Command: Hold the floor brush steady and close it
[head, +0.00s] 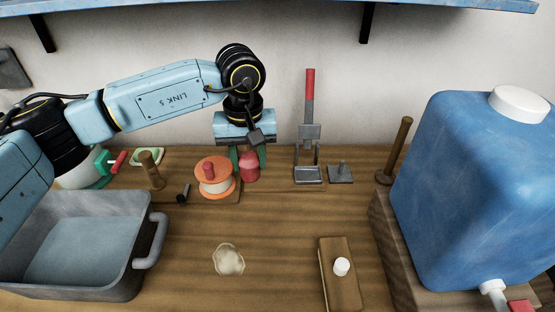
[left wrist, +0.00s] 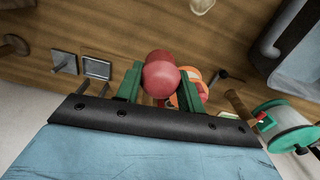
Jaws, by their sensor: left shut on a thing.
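My left gripper (head: 248,158) comes down from above at the back of the bench. Its green fingers are shut on a red rounded piece (head: 250,170), just right of an orange-and-white spool (head: 214,178). In the left wrist view the red piece (left wrist: 161,76) sits between the fingertips and shows two rounded ends. No bristles show, so I cannot tell for sure which thing is the floor brush. A long wooden block with a white knob (head: 340,272) lies at the front. My right gripper is not in view.
A grey basin (head: 130,270) stands at left and a large blue water container (head: 465,190) at right. A red-handled grey tool (head: 310,110) stands at the back beside a small grey plate with a peg (head: 341,176). A pale patch (head: 229,260) lies on the middle bench.

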